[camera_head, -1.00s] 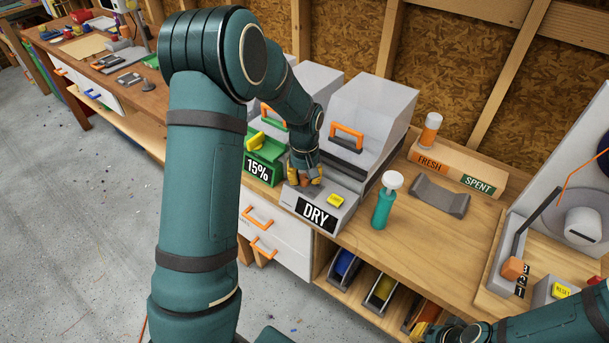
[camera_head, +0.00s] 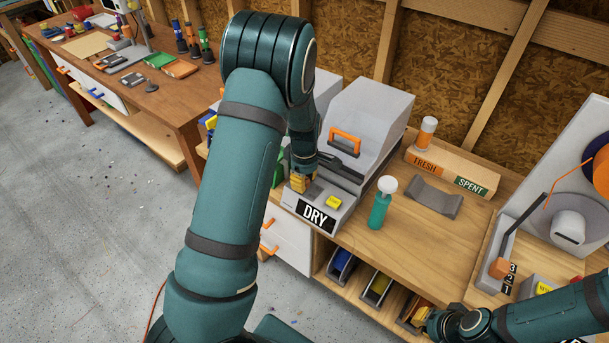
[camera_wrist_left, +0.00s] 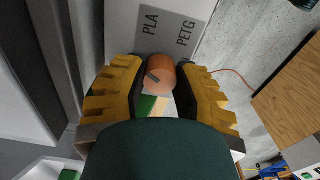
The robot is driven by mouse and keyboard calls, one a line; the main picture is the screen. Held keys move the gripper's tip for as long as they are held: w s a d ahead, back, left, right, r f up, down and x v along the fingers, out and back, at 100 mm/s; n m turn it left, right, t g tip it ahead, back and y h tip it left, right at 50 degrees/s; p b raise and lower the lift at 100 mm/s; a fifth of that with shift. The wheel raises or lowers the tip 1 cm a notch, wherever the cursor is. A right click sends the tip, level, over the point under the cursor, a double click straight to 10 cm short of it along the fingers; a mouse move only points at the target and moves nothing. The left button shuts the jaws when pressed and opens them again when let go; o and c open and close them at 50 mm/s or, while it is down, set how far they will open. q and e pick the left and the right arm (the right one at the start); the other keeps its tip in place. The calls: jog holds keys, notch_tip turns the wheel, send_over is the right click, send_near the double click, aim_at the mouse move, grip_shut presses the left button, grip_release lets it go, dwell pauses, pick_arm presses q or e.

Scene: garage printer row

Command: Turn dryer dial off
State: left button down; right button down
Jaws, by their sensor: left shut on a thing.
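The dryer (camera_head: 372,112) is a pale grey box with an orange handle, on the wooden bench. Its sloped front base carries a black DRY label (camera_head: 317,215) and a yellow button (camera_head: 334,202). My left gripper (camera_head: 299,183) is at the left of this front base and hides the dial in the head view. In the left wrist view, its yellow fingers (camera_wrist_left: 158,92) are shut on the orange dial (camera_wrist_left: 162,72), one on each side. A dark pointer mark shows on the dial, near PLA and PETG lettering. My right gripper (camera_head: 432,324) is low at the right, its fingers unclear.
A teal bottle with a white top (camera_head: 380,205) stands close right of the dryer. A grey cradle (camera_head: 434,197) and a FRESH/SPENT block (camera_head: 448,172) lie farther right. Bins sit on the shelf below. A spool machine (camera_head: 570,215) stands at the right.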

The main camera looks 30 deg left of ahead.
pick_arm(q)
jog(key=n+p, duration=0.2)
jog(key=n, duration=0.2)
jog(key=shift+r, duration=0.1)
jog(key=shift+n+p, duration=0.65)
jog(key=shift+n, duration=0.25)
jog(key=shift+s, duration=0.1)
jog(key=c, duration=0.6)
grip_release()
notch_tip(320, 180, up, 12)
jog(key=shift+f, duration=0.1)
jog(key=shift+f, duration=0.1)
